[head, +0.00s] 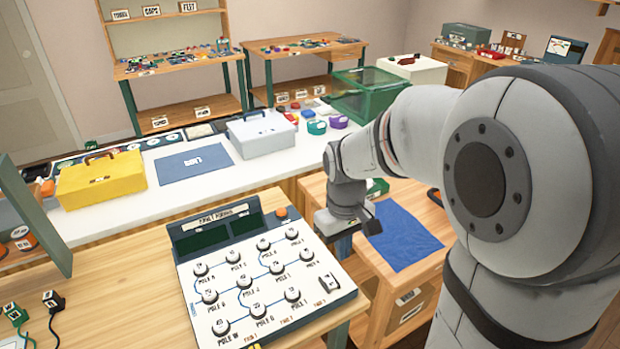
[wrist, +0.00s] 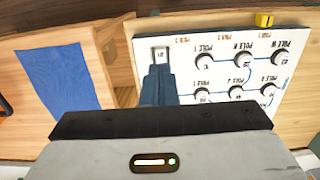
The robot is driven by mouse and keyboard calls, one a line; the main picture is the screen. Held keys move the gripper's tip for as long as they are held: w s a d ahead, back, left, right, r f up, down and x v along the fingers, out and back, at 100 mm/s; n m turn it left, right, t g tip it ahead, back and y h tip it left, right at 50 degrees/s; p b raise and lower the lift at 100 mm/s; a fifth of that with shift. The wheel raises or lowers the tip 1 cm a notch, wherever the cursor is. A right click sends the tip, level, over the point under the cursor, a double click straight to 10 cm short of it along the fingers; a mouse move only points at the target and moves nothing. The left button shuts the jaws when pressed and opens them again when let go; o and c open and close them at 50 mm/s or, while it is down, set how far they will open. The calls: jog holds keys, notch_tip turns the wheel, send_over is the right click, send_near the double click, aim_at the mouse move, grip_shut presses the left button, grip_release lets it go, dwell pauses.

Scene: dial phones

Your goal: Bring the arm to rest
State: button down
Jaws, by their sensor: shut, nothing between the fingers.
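My arm reaches in from the right of the head view and bends down to my gripper (head: 343,246), which hangs beside the right edge of a dial panel (head: 258,262). In the wrist view the fingers of my gripper (wrist: 158,78) are together and empty, in front of the panel (wrist: 212,89) near its white switch (wrist: 160,55). The panel has several round black-and-white knobs joined by blue lines, and dark display windows at its back. I cannot tell the exact height of the fingertips above the panel or table.
A blue cloth (head: 402,238) lies on a lower wooden surface to the right. Behind are a white counter (head: 120,212), a yellow toolbox (head: 102,180), a grey box (head: 261,134) and a green crate (head: 366,95). A green board (head: 36,215) stands at left.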

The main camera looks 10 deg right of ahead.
jog(key=s+d+r+m+t, duration=0.2)
jog(key=s+r+m+t, duration=0.1)
jog(key=s, duration=0.8)
jog(key=shift+s+d+r+m+t, duration=0.25)
jog(key=shift+r+m, duration=0.55)
jog(key=shift+r, duration=0.55)
